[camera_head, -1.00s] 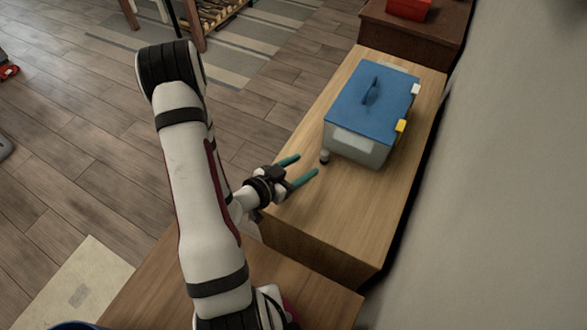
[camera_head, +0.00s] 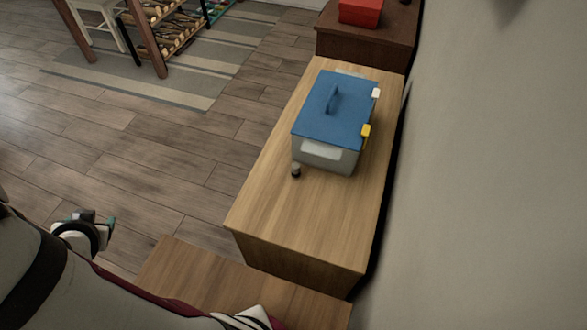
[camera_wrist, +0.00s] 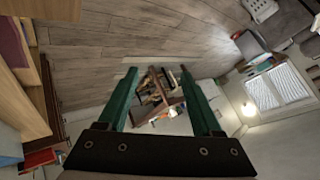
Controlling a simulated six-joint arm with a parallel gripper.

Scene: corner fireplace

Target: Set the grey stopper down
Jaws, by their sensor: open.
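The grey stopper (camera_head: 296,170) is small and stands on the light wooden cabinet top, close to the near left corner of the blue-lidded box. No gripper touches it. My gripper (camera_head: 98,222) is far to the left of the cabinet, low in the head view and partly hidden behind my arm. In the wrist view my gripper (camera_wrist: 166,90) has its two green fingers spread apart with nothing between them. The stopper cannot be made out in the wrist view.
The box (camera_head: 330,115) with a blue lid, white and yellow clips stands on the wooden cabinet (camera_head: 275,225). The cabinet's near part is clear. A red box (camera_head: 360,12) sits on a dark cabinet behind. A wall runs along the right. A shelf rack (camera_head: 165,35) stands at the back left.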

